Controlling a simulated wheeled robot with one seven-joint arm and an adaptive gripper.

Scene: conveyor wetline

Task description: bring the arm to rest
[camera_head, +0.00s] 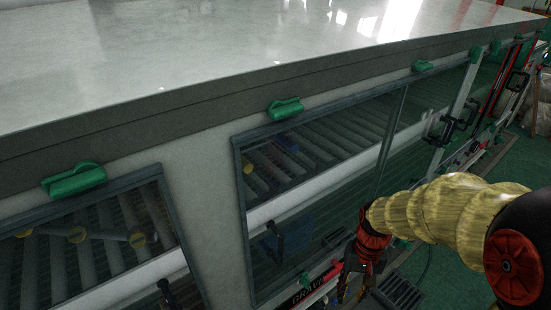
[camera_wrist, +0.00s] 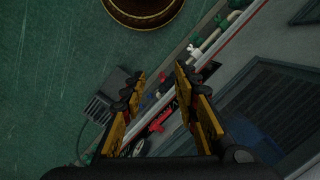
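My gripper (camera_head: 353,288) hangs low at the end of my arm, in front of the machine's side, at the lower right of the head view. In the wrist view my gripper (camera_wrist: 160,82) has its two black and yellow fingers apart, with nothing between them. My arm, in a yellowish sleeve, reaches in from the right edge of the head view.
The machine's pale top (camera_head: 200,50) fills the upper left. Its side has glazed panels (camera_head: 330,140) and green latches (camera_head: 285,108). A floor grate (camera_head: 400,293) lies below my arm. Green floor (camera_wrist: 50,60) is open at the wrist view's left.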

